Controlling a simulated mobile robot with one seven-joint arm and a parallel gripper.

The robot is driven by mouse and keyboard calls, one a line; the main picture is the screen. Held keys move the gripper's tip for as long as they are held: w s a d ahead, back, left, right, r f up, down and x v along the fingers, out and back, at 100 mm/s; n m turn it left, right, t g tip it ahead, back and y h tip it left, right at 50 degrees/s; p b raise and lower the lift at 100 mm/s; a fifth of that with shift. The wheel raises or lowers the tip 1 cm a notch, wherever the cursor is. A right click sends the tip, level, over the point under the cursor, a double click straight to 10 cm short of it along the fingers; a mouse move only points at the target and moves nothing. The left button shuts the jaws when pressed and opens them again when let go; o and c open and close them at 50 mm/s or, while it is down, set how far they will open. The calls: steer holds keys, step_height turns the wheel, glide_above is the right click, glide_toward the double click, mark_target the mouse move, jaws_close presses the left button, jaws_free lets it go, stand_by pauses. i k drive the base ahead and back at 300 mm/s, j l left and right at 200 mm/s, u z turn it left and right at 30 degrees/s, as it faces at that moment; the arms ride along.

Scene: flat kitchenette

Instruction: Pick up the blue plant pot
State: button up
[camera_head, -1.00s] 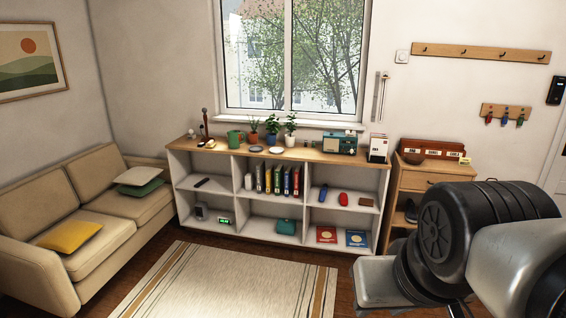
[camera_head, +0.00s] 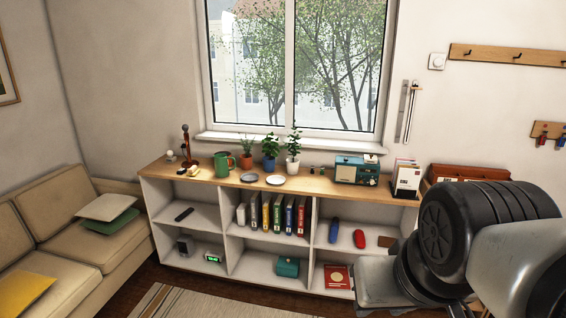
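The blue plant pot (camera_head: 269,163) stands upright on the wooden top of the low white shelf unit (camera_head: 208,173), below the window. A green leafy plant grows in it. It is between a terracotta pot (camera_head: 246,161) on its left and a white pot (camera_head: 292,166) on its right, both with plants. My arm fills the lower right of the view, well to the right of and nearer than the pots. My gripper's fingers cannot be made out in this view.
Two small dishes, a grey one (camera_head: 249,178) and a pale one (camera_head: 276,180), lie in front of the pots. A green watering can (camera_head: 222,164) stands left, a teal radio (camera_head: 356,170) right. A sofa (camera_head: 62,230) is at left. A striped rug (camera_head: 190,303) covers open floor.

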mark_target(269, 162)
steer(key=i+j, duration=0.2)
steer(key=i, duration=0.25)
steer(key=i+j, duration=0.15)
steer(key=i, duration=0.35)
steer(key=i+j, duration=0.2)
steer(key=i, duration=0.25)
steer(key=i+j, duration=0.15)
steer(key=i, duration=0.35)
steer(key=i+j, duration=0.2)
steer(key=i, duration=0.25)
steer(key=i+j, duration=0.15)
steer(key=i, duration=0.3)
steer(key=i+j, duration=0.2)
steer(key=i, duration=0.3)
